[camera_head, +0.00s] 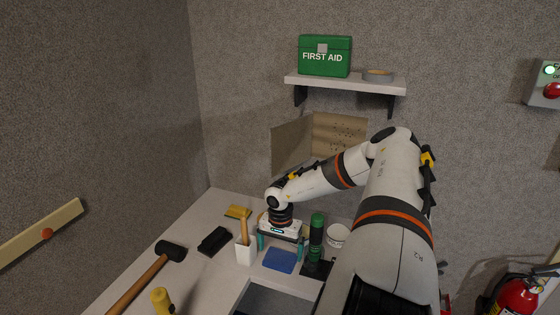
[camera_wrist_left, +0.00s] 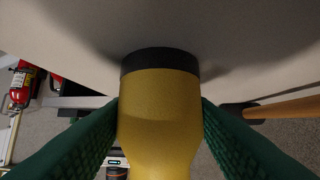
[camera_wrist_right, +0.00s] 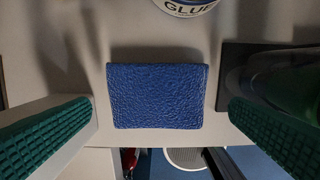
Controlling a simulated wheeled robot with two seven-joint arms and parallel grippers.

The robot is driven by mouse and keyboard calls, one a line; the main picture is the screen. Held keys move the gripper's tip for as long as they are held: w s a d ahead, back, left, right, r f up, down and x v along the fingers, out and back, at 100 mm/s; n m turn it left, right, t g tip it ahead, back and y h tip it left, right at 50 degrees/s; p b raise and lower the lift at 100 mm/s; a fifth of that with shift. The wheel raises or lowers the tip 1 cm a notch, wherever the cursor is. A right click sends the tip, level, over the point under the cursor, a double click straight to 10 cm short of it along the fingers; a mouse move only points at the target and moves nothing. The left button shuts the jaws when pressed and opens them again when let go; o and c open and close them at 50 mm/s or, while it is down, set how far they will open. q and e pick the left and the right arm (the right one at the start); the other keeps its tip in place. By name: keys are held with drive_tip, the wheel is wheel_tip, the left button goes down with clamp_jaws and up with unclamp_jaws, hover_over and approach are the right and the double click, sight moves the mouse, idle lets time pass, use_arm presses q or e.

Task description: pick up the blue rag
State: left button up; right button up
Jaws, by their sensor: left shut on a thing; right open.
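The blue rag (camera_head: 279,261) lies flat on the light worktop, close to its front edge. In the right wrist view the rag (camera_wrist_right: 157,95) is a textured, folded rectangle in the middle. My right gripper (camera_head: 281,241) points down above and just behind the rag. It is open and empty; its green fingers (camera_wrist_right: 162,112) stand on either side of the rag, apart from it. My left gripper (camera_wrist_left: 160,110) is shut on a yellow cylinder with a black end (camera_wrist_left: 160,115). My left gripper does not show in the head view.
A white holder with a wooden handle (camera_head: 245,253) stands left of the rag. A green bottle (camera_head: 317,232) stands right of it, with a white glue tub (camera_head: 338,236) behind.

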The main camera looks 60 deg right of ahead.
sight(280, 257)
wheel_tip(280, 257, down, 4)
drive_tip(key=shift+w+d+r, duration=0.1)
drive_tip(key=shift+d+r, duration=0.05)
drive_tip(key=shift+r, duration=0.1)
drive_tip(key=shift+c, duration=0.2)
